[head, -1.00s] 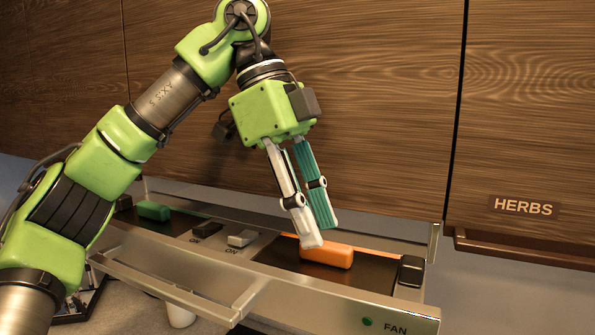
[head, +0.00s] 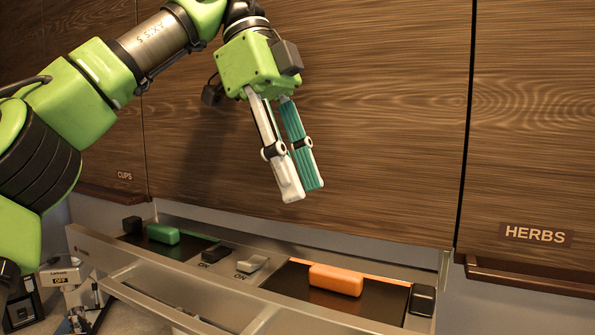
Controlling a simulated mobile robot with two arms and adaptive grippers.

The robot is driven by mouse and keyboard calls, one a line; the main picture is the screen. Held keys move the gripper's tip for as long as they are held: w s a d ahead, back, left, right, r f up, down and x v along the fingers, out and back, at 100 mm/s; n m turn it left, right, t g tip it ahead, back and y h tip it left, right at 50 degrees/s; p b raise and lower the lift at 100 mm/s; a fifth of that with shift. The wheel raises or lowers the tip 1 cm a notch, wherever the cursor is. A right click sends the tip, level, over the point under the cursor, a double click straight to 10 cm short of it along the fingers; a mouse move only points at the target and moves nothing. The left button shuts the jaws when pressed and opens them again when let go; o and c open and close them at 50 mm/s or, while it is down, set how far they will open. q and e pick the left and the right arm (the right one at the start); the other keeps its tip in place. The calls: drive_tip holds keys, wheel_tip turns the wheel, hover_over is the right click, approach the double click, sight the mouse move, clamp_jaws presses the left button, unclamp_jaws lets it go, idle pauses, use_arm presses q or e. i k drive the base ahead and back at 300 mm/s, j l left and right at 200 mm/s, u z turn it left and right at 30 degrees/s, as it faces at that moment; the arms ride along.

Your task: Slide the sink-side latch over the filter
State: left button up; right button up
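A slide-out steel hood panel (head: 300,258) holds two dark filters. The left filter (head: 135,238) carries a green handle (head: 163,234), the right filter (head: 385,300) an orange handle (head: 336,280). A black latch block (head: 132,224) sits at the left filter's outer end and another black block (head: 422,300) at the right filter's outer end. Which is sink-side I cannot tell; no sink shows. My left gripper (head: 303,193) hangs above the panel, pointing down, empty and touching nothing. The gap between its white and teal fingers is unclear. My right gripper is out of view.
Between the filters are a black switch (head: 217,254) and a grey switch (head: 251,263), each with an ON label. Wooden cabinet doors (head: 370,120) rise close behind. A steel bar (head: 165,300) juts out in front. A small appliance (head: 65,275) stands lower left.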

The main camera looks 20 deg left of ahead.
sight(422, 299)
drive_tip(key=k, duration=2)
